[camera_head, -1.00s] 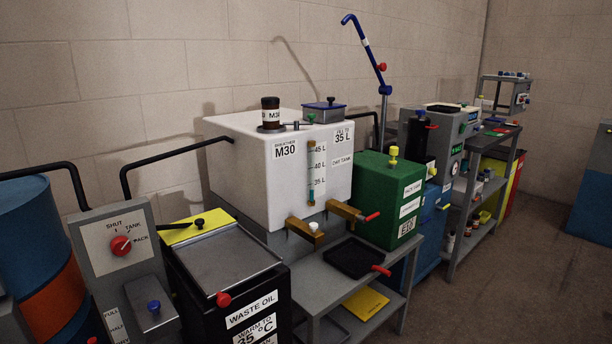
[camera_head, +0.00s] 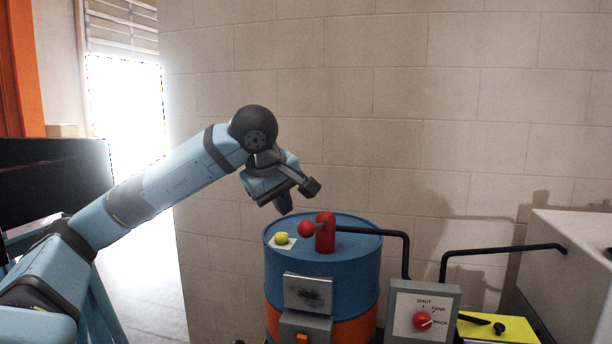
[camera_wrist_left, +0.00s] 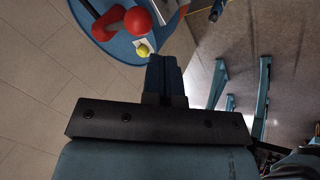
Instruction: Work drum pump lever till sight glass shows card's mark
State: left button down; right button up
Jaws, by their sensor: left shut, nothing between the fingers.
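The blue drum (camera_head: 345,265) with an orange band stands against the wall. On its lid is a red pump body (camera_head: 326,236) with a red ball knob (camera_head: 306,229) beside it, apparently the lever's end. My left gripper (camera_head: 284,208) is shut and empty, above the lid and slightly left of the ball knob, apart from it. In the left wrist view, my shut fingers (camera_wrist_left: 160,62) point toward the lid's edge, with the red knob (camera_wrist_left: 138,20) just ahead. The white tank (camera_head: 570,255) is cut off at the right; its sight glass and card are out of view. My right gripper is not in view.
A yellow knob (camera_head: 281,238) on a white plate sits on the lid, close to the red knob. A black pipe (camera_head: 404,250) runs from the pump to a grey selector box (camera_head: 425,300), its red dial toward PACK. Open floor lies left of the drum.

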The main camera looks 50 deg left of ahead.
pick_arm(q)
jog(key=w+a+r+m+g+p, duration=0.1)
jog(key=w+r+m+g+p, duration=0.2)
jog(key=r+m+p, duration=0.6)
jog(key=w+r+p, duration=0.1)
jog(key=w+p, duration=0.1)
jog(key=shift+w+a+r+h, duration=0.15)
jog(key=shift+w+a+h, duration=0.1)
jog(key=shift+w+h, duration=0.1)
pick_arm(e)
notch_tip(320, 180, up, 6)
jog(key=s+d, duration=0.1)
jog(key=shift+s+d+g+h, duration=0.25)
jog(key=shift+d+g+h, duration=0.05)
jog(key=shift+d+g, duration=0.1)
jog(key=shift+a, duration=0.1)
pick_arm(q)
jog(key=x, duration=0.4)
jog(key=p+x, duration=0.1)
jog(key=x, duration=0.3)
jog(key=s+x, duration=0.1)
jog(key=x, duration=0.3)
jog(key=shift+d+f+p, duration=0.3)
jog(key=shift+f+p, duration=0.05)
jog(key=shift+f, duration=0.15)
jog(key=shift+d+f, duration=0.1)
jog(key=shift+f, duration=0.4)
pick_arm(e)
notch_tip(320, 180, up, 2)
